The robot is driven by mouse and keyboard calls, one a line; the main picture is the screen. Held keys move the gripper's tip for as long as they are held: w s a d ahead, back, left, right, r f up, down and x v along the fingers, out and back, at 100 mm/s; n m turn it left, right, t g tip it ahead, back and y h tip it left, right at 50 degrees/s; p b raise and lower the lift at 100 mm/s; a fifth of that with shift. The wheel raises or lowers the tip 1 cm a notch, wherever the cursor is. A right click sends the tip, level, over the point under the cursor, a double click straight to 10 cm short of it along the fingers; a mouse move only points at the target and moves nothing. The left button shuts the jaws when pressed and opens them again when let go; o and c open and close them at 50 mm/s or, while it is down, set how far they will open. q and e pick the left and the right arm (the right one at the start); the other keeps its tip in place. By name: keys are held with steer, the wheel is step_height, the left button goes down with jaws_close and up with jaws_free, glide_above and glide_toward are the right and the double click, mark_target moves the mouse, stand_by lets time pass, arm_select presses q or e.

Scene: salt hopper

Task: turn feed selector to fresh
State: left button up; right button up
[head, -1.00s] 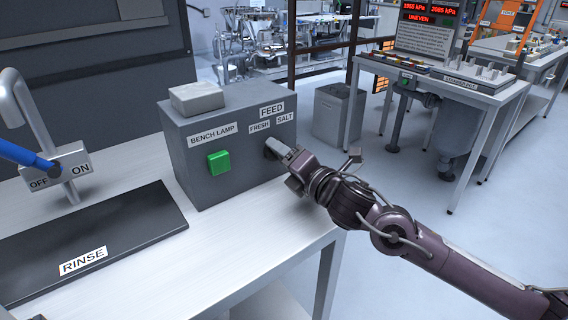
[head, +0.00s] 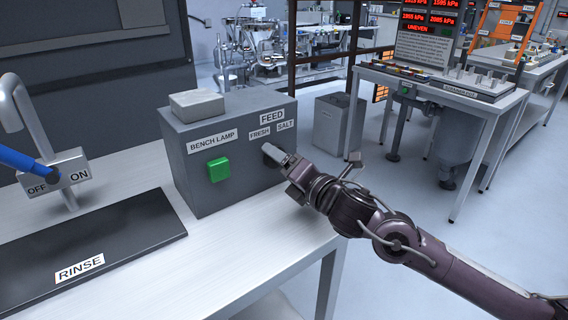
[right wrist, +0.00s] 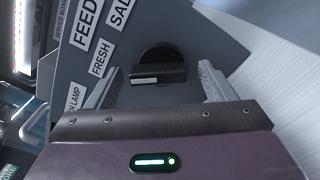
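The feed selector is a black round knob (right wrist: 158,55) with a raised bar handle and a white line on it. In the right wrist view the line lies on the bar's left half, on the side of the FRESH label (right wrist: 102,58); the SALT label (right wrist: 121,10) is higher up. My right gripper (right wrist: 158,85) is open, one finger on each side of the knob, with gaps visible beside the bar. In the head view my right gripper (head: 277,157) is at the grey control box (head: 225,185) and hides most of the selector. My left gripper is not in view.
A green button (head: 218,169) under BENCH LAMP is left of the selector. A grey block (head: 197,103) lies on the box. A tap with a blue lever (head: 25,155) and ON/OFF plate stands left, behind a dark RINSE tray (head: 100,240). The bench front is clear.

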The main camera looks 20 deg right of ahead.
steer(key=shift+s+d, duration=0.2)
steer(key=shift+s, duration=0.2)
steer(key=b+v, duration=0.1)
steer(key=v, duration=0.5)
steer(key=shift+f, duration=0.1)
steer(key=shift+s, duration=0.5)
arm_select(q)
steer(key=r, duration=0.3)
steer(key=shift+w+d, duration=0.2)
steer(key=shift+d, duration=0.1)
arm_select(e)
steer(key=shift+d, duration=0.1)
